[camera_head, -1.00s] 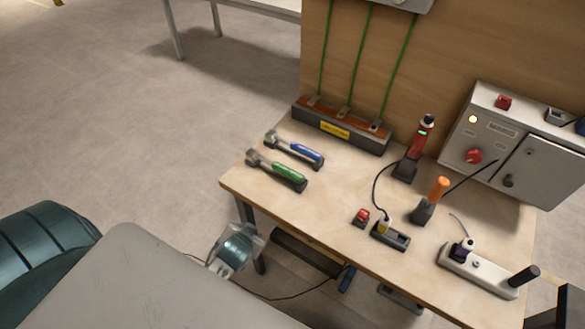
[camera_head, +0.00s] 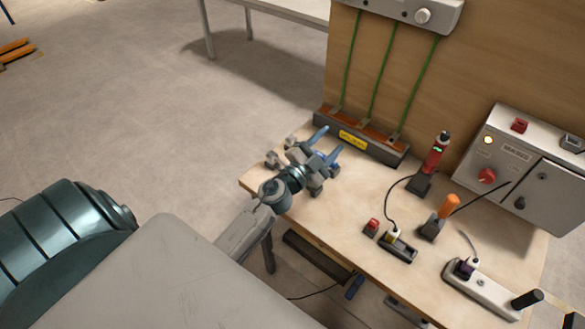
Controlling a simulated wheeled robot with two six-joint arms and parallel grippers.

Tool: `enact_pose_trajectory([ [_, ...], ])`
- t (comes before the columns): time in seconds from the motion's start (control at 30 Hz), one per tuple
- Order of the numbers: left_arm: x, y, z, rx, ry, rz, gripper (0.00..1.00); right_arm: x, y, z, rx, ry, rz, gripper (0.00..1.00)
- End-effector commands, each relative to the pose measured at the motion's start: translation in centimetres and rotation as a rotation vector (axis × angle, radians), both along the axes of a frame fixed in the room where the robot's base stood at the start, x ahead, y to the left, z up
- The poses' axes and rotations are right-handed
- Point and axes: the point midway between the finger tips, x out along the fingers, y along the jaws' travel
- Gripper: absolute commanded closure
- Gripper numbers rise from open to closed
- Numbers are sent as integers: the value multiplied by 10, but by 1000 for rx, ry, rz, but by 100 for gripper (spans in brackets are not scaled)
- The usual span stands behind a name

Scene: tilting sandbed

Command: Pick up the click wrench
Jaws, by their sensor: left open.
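Two wrench-like hand tools lie side by side at the left end of the workbench (camera_head: 352,205), mostly hidden behind my left gripper. The head of the nearer, green-handled tool (camera_head: 271,160) shows to the left of the gripper. The head of the farther, blue-handled tool (camera_head: 290,142) shows just above it. I cannot tell by looks which one is the click wrench. My left gripper (camera_head: 329,145) is open, its blue fingers spread and pointing up-right over the tools. Whether it touches either is hidden. My right gripper is not in view.
A busbar block (camera_head: 384,150) with green wires stands behind the tools. To the right are a red tester (camera_head: 434,157), an orange-handled tool (camera_head: 447,208), a small red button (camera_head: 373,225), a power strip (camera_head: 480,288) and a grey control box (camera_head: 528,165).

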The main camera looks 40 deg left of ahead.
Motion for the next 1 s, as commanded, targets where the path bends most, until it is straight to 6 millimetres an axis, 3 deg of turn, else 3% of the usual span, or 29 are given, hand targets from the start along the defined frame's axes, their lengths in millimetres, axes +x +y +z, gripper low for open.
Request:
enact_pose_trajectory([
  [0.07,14,-25,14,116,-33,-144,53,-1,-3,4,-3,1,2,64],
  [0.17,26,-55,14,268,-14,-328,53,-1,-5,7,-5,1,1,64],
  [0.27,34,-73,-1,423,74,-492,53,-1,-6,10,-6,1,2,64],
  [0.37,40,-77,-23,571,223,-623,53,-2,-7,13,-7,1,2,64],
  [0.47,44,-64,-48,702,430,-711,53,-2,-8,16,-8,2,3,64],
  [0.63,41,-8,-75,861,878,-736,53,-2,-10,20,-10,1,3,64],
  [0.8,27,53,-73,901,1302,-631,53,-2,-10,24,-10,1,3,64],
  [1.0,12,89,-61,880,1555,-520,53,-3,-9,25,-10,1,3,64],
])
